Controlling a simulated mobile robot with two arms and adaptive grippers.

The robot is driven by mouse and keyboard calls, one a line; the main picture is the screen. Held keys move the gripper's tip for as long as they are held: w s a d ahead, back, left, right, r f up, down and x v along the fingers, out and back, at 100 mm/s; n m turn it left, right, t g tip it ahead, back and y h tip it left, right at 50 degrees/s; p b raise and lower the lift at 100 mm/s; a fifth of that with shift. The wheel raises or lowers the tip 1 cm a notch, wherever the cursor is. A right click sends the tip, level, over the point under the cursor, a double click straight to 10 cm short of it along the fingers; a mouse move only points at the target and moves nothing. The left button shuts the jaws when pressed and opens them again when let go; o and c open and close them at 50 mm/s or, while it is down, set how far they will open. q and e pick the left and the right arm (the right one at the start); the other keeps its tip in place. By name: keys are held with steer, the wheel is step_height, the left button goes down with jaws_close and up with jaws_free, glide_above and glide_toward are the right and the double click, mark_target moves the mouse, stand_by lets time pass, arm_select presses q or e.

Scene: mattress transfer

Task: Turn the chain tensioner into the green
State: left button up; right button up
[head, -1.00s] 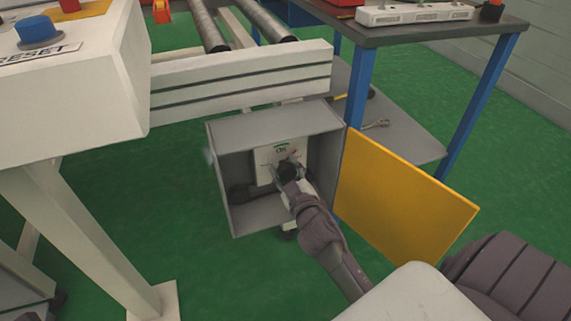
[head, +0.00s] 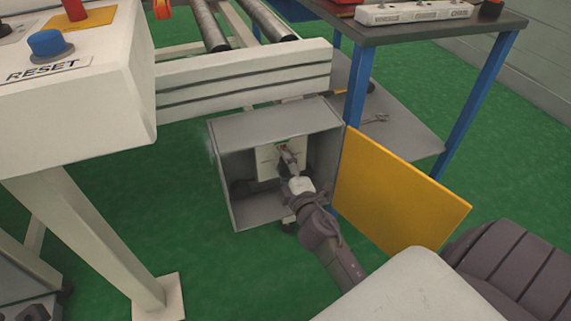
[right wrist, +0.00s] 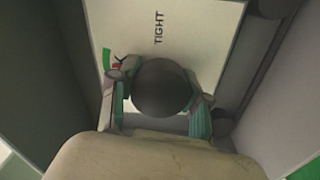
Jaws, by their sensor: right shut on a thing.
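The chain tensioner is a dark round knob (right wrist: 160,87) on a white panel (head: 266,160) inside an open grey box (head: 240,195). The right wrist view shows the word TIGHT on the panel (right wrist: 170,30) and a small scale (right wrist: 107,60) with green and a red mark beside the knob. My right gripper (head: 289,160) reaches into the box; its fingers (right wrist: 160,95) close around the knob from both sides. In the head view the gripper hides the knob and most of the scale. I cannot read the indicator's exact position. My left gripper is out of view.
A yellow door (head: 395,195) stands open on the box's right. A conveyor with rollers (head: 265,20) and a white beam (head: 240,80) is above it. A blue-legged table (head: 440,30) is at right. A white console with a blue RESET button (head: 47,44) is at left.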

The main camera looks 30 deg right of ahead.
mark_target(288, 173)
steer(key=shift+n, duration=0.4)
steer(key=o, duration=1.2)
steer(key=shift+a, duration=0.1)
steer(key=v, duration=0.7)
steer(key=shift+s, duration=0.2)
